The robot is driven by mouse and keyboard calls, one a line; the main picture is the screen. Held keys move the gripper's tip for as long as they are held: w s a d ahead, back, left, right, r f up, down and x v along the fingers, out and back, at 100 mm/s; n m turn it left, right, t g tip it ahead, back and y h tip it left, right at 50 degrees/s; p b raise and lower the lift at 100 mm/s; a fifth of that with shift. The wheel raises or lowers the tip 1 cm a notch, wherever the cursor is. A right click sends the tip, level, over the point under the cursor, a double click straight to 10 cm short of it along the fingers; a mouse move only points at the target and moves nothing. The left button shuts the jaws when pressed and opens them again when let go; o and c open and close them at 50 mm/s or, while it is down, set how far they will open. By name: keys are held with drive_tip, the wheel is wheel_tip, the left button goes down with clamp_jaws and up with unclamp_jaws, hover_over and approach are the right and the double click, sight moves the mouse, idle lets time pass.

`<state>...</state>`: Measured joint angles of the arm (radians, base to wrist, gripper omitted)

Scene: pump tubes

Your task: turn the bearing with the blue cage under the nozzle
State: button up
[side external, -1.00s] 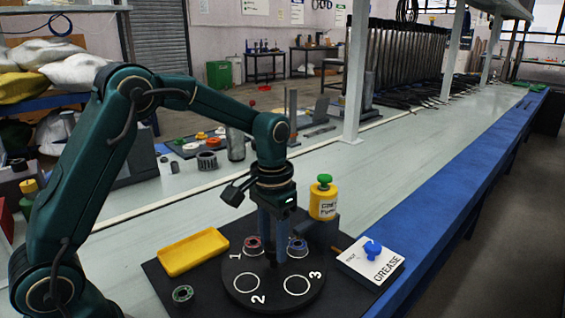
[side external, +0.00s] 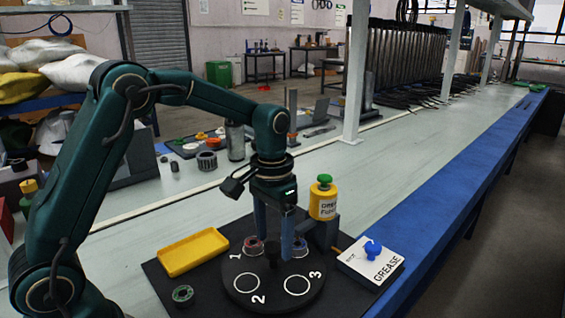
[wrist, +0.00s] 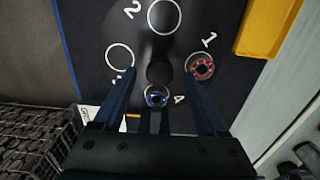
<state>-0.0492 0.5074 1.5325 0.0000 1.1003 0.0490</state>
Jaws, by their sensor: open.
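The bearing with the blue cage (wrist: 157,97) sits at place 4 of the dark round turntable (side external: 240,284). In the side view my finger partly hides it (side external: 301,250). My gripper (side external: 273,240) is open and empty, pointing down over the turntable, its fingers apart on either side of the dark central hub (side external: 272,256). In the wrist view my gripper (wrist: 159,72) spans the hub, with the blue-caged bearing nearer the palm. A red-caged bearing (wrist: 202,67) sits at place 1; places 2 and 3 are empty rings. The yellow grease canister (side external: 323,203) with its green cap stands behind; its nozzle tip is not clear.
A yellow tray (side external: 194,252) and a green-caged bearing (side external: 183,294) lie left of the turntable on the black mat. A white GREASE plate (side external: 368,265) with a blue knob (side external: 373,248) is at right.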

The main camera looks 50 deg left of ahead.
sight(274, 245)
drive_tip(key=shift+r, duration=1.95)
drive_tip(key=shift+r, duration=0.1)
